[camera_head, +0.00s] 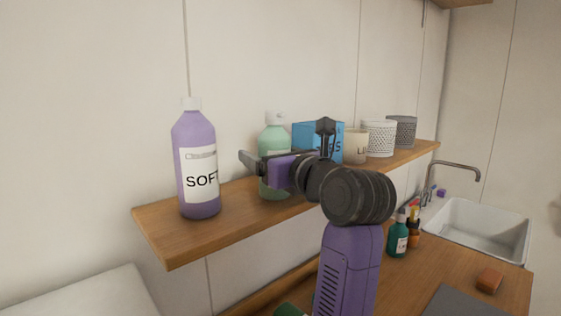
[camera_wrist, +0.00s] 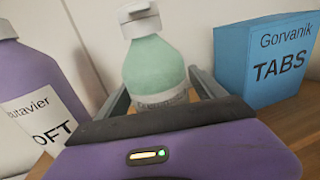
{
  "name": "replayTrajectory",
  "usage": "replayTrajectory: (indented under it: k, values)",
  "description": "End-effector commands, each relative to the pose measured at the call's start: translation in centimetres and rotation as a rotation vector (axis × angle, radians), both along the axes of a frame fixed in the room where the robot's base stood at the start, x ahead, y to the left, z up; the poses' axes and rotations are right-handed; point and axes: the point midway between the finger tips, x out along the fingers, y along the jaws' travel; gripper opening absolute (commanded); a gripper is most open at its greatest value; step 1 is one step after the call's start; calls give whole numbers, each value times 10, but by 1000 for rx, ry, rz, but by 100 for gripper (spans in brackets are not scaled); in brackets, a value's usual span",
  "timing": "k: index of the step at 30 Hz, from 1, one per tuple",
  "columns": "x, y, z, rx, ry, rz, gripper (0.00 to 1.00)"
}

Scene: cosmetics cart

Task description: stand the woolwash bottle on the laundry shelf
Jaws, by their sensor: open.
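A pale green bottle (camera_head: 274,135) with a white cap stands upright on the wooden laundry shelf (camera_head: 170,239). I take it for the woolwash bottle, but its label is too hidden to read. In the wrist view the bottle (camera_wrist: 155,65) stands between the two fingers of my gripper (camera_wrist: 160,92), and its lower part is hidden by the gripper body. My gripper (camera_head: 268,158) is open, with its fingers on either side of the bottle. I cannot tell whether either finger touches it.
A purple SOFT bottle (camera_head: 196,160) stands left of the green one. To the right are a blue TABS box (camera_head: 310,131), a cream pot (camera_head: 354,146) and white and grey baskets (camera_head: 379,138). Below are a counter with small bottles (camera_head: 398,238) and a sink (camera_head: 480,228).

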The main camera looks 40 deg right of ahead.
Motion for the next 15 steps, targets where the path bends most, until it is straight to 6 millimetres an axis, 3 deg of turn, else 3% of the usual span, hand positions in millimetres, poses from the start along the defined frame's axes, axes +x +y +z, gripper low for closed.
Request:
replayTrajectory:
  k: [13,15]
  values:
    - [-88,18,-1,-2,-5,-1,79]
    - [-85,18,-6,-1,-4,0,79]
